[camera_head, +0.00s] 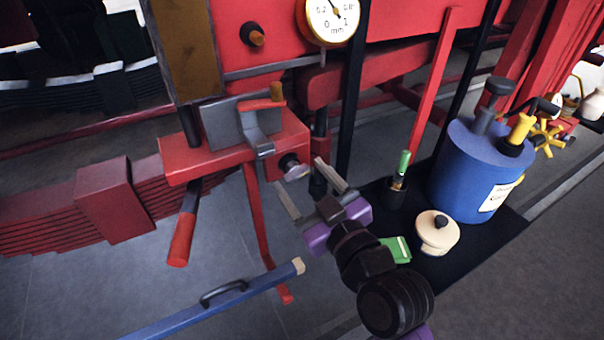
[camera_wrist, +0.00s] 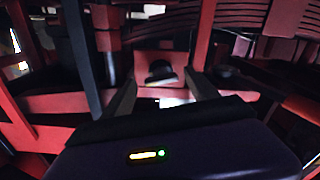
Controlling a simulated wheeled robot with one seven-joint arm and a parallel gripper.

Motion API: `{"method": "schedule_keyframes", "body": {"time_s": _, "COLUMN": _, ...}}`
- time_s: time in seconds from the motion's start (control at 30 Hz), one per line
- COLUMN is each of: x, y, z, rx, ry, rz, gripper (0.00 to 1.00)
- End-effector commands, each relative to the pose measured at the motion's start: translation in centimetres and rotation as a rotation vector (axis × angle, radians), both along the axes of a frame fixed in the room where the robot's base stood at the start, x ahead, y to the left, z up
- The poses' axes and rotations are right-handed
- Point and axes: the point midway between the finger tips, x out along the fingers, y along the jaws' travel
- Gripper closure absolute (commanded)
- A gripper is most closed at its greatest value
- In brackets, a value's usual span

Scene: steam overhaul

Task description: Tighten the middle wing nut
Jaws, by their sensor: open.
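A small silver-grey fitting (camera_head: 293,167), which looks like a wing nut, sits on the right face of a red block (camera_head: 281,141) in the head view. In the wrist view it shows as a dark shape (camera_wrist: 160,70) on a reddish plate, between my fingers. My gripper (camera_head: 300,173) is open and empty, with its two fingers pointing at the fitting. It also shows in the wrist view (camera_wrist: 161,80). I cannot tell whether the fingertips reach either side of the fitting or stop short of it. I cannot make out other wing nuts.
A red-handled lever (camera_head: 181,238) hangs below the block, and a dial gauge (camera_head: 332,18) is above. A blue bar (camera_head: 215,308) lies lower left. A blue can (camera_head: 470,175), a cream lidded pot (camera_head: 437,232) and a green-topped tool (camera_head: 402,166) stand right on a black mat (camera_head: 490,242).

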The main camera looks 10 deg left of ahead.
Motion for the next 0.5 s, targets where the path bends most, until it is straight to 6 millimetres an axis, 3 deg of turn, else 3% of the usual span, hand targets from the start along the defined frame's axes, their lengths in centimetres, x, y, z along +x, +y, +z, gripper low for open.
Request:
{"method": "schedule_keyframes", "body": {"time_s": 0.37, "x": 0.62, "y": 0.46, "z": -0.01, "rx": 0.001, "ry": 0.001, "rz": 0.000, "gripper": 0.32}}
{"method": "schedule_keyframes", "body": {"time_s": 0.5, "x": 0.61, "y": 0.46, "z": 0.00, "rx": 0.001, "ry": 0.001, "rz": 0.000, "gripper": 0.58}}
